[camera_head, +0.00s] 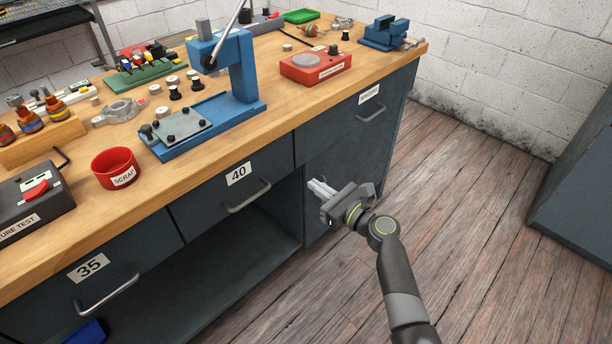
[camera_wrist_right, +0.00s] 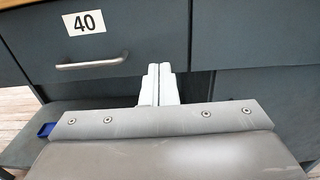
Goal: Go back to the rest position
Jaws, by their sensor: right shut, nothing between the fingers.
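My right gripper (camera_head: 322,188) is in front of the bench, below the benchtop and just right of the drawer marked 40 (camera_head: 238,186). Its two pale fingers are together with nothing between them. In the right wrist view the shut fingers (camera_wrist_right: 158,84) point at the bench front, to the right of the drawer handle (camera_wrist_right: 92,64), and look apart from it. My right arm comes up from the lower right in the head view. My left gripper does not show in either view.
The wooden benchtop (camera_head: 290,100) carries a blue press (camera_head: 236,68), a red scrap bowl (camera_head: 116,168), a red box (camera_head: 315,66) and a blue vise (camera_head: 386,32). Drawer 35 (camera_head: 105,280) is at lower left, with an open shelf below. The floor (camera_head: 480,190) at right is clear.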

